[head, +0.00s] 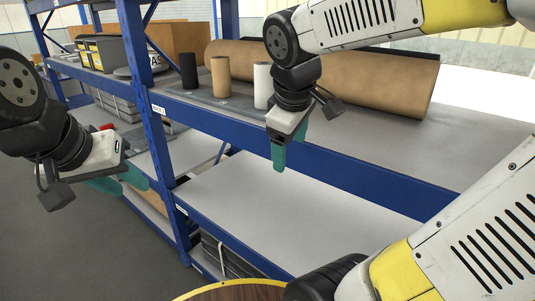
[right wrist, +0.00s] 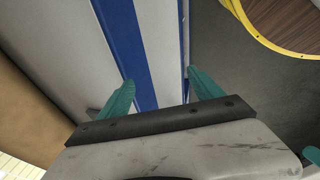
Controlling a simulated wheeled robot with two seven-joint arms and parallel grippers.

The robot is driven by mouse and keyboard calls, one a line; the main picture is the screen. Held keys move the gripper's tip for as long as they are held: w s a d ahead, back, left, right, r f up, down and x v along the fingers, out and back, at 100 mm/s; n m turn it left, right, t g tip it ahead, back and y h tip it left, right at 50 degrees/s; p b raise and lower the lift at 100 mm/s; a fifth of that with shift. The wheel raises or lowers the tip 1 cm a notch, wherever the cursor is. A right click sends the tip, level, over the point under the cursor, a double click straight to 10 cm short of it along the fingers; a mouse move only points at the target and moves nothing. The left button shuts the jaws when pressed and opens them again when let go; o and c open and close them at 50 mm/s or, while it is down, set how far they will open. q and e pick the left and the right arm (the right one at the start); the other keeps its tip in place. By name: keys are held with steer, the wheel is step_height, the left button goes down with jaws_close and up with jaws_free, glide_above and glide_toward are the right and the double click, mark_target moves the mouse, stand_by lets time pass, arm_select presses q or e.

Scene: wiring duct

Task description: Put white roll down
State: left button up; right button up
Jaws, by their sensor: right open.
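The white roll (head: 262,85) stands upright on the upper shelf, at the right end of a row of small rolls. My right arm partly covers it in the head view. My right gripper (head: 279,157) is just in front of the shelf's blue front beam, fingers pointing down, apart from the roll. In the right wrist view its teal fingers (right wrist: 164,90) are spread with nothing between them. My left gripper (head: 121,183) is at the left, beside the rack's blue post, its teal fingers apart and empty. It is far from the white roll.
A black roll (head: 188,71) and a tan roll (head: 221,77) stand left of the white roll. A large brown roll (head: 395,82) lies behind. The lower shelf (head: 270,205) is mostly clear. A round wooden top with yellow rim (right wrist: 262,42) is near my base.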

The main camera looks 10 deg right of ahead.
steer(key=s+a+m+t+y, duration=0.2)
steer(key=s+m, duration=0.3)
steer(key=m, duration=0.3)
steer(key=shift+a+f+y, duration=0.25)
steer(key=shift+a+y, duration=0.55)
steer(key=shift+s, duration=0.1)
